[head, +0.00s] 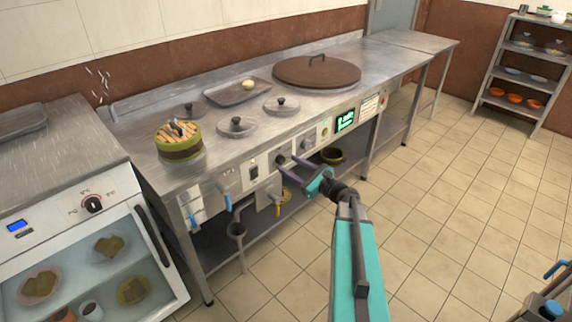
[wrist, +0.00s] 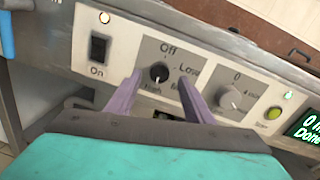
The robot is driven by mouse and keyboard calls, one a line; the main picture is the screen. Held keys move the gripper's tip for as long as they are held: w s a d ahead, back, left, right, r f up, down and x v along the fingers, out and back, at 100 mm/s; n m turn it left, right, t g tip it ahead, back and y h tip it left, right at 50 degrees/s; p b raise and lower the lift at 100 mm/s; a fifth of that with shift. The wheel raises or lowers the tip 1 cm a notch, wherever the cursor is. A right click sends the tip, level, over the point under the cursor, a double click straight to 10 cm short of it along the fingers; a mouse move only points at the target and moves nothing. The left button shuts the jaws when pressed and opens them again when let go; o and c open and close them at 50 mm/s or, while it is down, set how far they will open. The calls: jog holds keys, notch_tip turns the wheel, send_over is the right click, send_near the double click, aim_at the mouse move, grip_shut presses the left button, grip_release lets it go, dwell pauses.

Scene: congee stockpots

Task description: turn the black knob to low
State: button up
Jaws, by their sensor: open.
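A further label at lower right is partly hidden by a finger. A small pale mark shows on the knob's lower part; I cannot tell surely which label it points to. My gripper (wrist: 159,80) is open, its two purple fingers on either side of the knob, and I cannot tell whether they touch it. In the head view my gripper (head: 289,166) is at the counter's front panel, covering part of the knob area.
A black rocker switch (wrist: 98,48) marked "On" is left of the knob; a grey dial (wrist: 229,97) and a green button (wrist: 274,113) are to the right. Blue-handled taps (head: 228,202) stick out below the panel. Another dark knob (head: 93,205) is on the glass-fronted cabinet.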

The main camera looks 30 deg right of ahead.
aim_at(283, 161)
jog(key=shift+x, duration=1.6)
jog(key=c, duration=1)
